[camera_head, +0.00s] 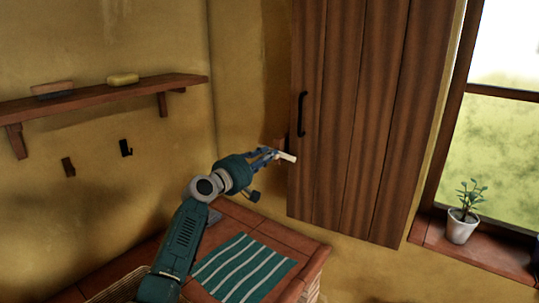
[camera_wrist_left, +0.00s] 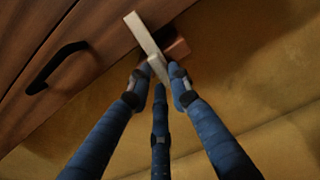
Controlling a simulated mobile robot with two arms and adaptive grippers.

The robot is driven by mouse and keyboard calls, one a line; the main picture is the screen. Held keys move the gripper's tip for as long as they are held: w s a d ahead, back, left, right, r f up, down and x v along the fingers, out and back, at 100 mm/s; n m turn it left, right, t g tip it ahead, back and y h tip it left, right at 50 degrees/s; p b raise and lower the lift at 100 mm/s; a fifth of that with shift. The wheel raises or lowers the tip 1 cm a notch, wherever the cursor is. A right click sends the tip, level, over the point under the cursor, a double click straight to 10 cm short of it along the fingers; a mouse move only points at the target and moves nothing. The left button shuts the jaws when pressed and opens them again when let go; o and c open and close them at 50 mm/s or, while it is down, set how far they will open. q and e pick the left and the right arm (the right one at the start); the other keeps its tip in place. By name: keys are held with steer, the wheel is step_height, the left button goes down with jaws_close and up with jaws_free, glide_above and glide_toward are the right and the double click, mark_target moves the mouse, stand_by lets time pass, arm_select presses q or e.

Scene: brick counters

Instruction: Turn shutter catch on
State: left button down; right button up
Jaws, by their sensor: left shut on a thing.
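The shutter catch is a pale, cream-coloured lever (camera_head: 287,157) at the left edge of the brown plank shutter (camera_head: 350,120). In the left wrist view the lever (camera_wrist_left: 142,34) slants up and left from my fingers, its far end in front of the shutter boards (camera_wrist_left: 85,35). A small reddish-brown block (camera_wrist_left: 177,47) sits beside and behind it. My left gripper (camera_head: 272,154) is shut on the near end of the lever; its three blue fingers (camera_wrist_left: 158,75) close around it in the wrist view. My right gripper is not in view.
A black handle (camera_head: 301,113) stands out from the shutter just above the catch. A wall shelf (camera_head: 100,97) and hooks (camera_head: 126,148) are at left. A striped cloth (camera_head: 243,268) lies on the counter below. A potted plant (camera_head: 461,226) stands on the right sill.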

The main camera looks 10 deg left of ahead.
arm_select(q)
steer(key=shift+n, duration=0.5)
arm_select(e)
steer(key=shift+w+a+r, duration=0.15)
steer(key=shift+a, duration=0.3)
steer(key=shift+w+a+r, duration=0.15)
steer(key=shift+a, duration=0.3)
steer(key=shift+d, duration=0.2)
arm_select(q)
steer(key=c, duration=1.6)
jaws_free()
steer(key=shift+o, duration=0.2)
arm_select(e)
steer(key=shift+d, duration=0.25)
arm_select(q)
steer(key=v, duration=1.2)
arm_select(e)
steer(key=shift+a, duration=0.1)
arm_select(q)
steer(key=shift+a+f, duration=0.1)
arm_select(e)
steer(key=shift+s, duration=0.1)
